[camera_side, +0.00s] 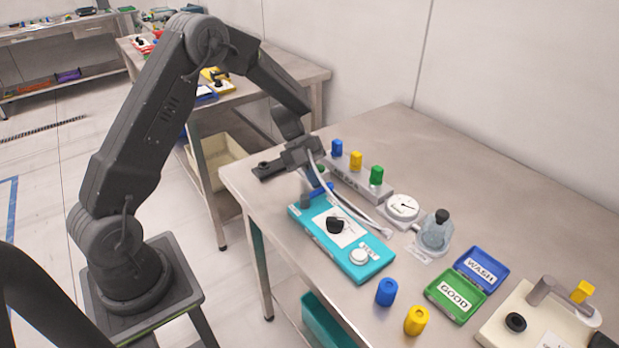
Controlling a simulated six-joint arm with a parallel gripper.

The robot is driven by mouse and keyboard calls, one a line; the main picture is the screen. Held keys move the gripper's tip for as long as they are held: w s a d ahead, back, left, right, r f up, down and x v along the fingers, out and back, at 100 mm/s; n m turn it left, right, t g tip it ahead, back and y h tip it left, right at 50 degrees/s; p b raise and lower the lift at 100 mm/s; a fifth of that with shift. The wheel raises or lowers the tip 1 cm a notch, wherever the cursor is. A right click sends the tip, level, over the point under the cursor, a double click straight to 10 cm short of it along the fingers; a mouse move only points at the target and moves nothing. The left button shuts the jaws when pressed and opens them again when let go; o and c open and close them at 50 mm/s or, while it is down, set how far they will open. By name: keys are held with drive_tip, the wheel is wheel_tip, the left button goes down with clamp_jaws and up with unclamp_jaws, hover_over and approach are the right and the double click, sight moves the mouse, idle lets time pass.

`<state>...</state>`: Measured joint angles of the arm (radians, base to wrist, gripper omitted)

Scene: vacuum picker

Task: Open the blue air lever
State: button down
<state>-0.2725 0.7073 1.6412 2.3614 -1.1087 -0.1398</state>
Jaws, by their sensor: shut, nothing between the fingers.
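The blue air lever (322,189) shows as a small blue piece at the back end of the teal test panel (372,267). My gripper (311,177) hangs just above and beside it, pointing down, shut with nothing in it. The fingertips are small and partly lost against the lever, so I cannot tell whether they touch it. The lever's pivot and exact angle are partly hidden. The panel carries a black knob, a white label and a white round button. A pale hose runs from near my gripper across the panel.
Behind the panel, a grey rack (345,177) holds blue, yellow and green caps. A round gauge (402,207) and a glass jar (434,238) stand right. Blue WASH (501,277) and green GOOD (437,306) trays lie in front, near loose blue and yellow caps. The back right bench is clear.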

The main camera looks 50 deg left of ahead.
drive_tip(key=shift+w+d, duration=0.2)
drive_tip(key=shift+d, duration=0.25)
idle(0.5)
drive_tip(key=v, duration=1.4)
drive_tip(key=shift+s+a, duration=0.15)
drive_tip(key=shift+a, duration=0.15)
